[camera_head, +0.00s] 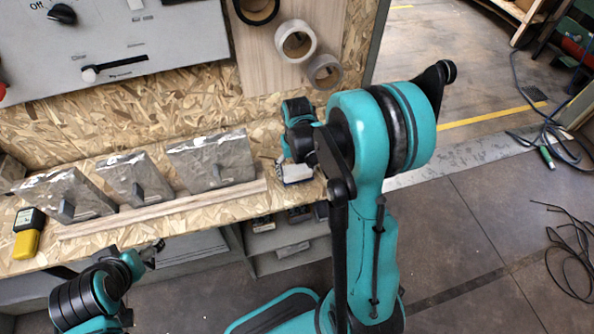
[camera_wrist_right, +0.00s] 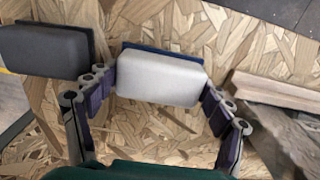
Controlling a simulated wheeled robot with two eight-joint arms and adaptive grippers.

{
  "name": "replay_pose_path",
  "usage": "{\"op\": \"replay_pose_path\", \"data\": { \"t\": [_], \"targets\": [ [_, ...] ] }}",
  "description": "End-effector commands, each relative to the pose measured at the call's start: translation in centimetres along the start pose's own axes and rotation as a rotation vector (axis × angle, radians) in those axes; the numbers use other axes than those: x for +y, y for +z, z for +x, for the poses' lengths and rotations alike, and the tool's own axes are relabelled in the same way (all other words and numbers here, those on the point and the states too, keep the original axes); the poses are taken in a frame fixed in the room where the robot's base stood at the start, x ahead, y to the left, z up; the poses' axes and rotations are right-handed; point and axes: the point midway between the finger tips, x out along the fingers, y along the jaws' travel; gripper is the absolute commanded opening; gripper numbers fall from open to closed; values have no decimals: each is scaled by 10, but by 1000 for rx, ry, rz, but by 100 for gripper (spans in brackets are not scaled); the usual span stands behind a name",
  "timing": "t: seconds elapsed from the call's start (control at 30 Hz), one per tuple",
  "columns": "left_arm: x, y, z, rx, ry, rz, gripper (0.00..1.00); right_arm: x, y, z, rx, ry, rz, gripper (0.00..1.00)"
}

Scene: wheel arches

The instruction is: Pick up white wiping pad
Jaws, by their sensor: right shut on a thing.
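The white wiping pad (camera_wrist_right: 163,78) has a blue backing and sits between the fingers of my right gripper (camera_wrist_right: 158,98) in the right wrist view. The two fingers press on its left and right ends, over the chipboard bench top. In the head view the pad (camera_head: 297,173) is at the right end of the bench, partly hidden by my right gripper (camera_head: 284,166). My left gripper (camera_head: 154,251) is low at the bench's front edge, away from the pad; its fingers are too small and dark to read.
A dark grey pad (camera_wrist_right: 44,50) lies close to the left of the white one. Grey metal wheel-arch panels (camera_head: 212,160) stand along a wooden strip (camera_head: 165,209) on the bench. A yellow and black device (camera_head: 28,235) is at the left. Tape rolls (camera_head: 296,42) hang behind.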

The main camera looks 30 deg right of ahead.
Motion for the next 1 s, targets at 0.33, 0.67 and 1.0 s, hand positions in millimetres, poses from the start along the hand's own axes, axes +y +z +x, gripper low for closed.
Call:
{"op": "replay_pose_path", "data": {
  "t": [0.33, 0.67, 1.0],
  "targets": [
    [0, -19, -26, 0, 0, 0, 84, -14, 45, -57, 0, 0, -3, 51],
    [0, -30, -43, 0, 0, 0, 84, -32, 101, -91, 0, 0, -2, 51],
    [0, -32, -44, 0, 0, 0, 84, -35, 112, -95, 0, 0, 0, 51]
  ]
}}
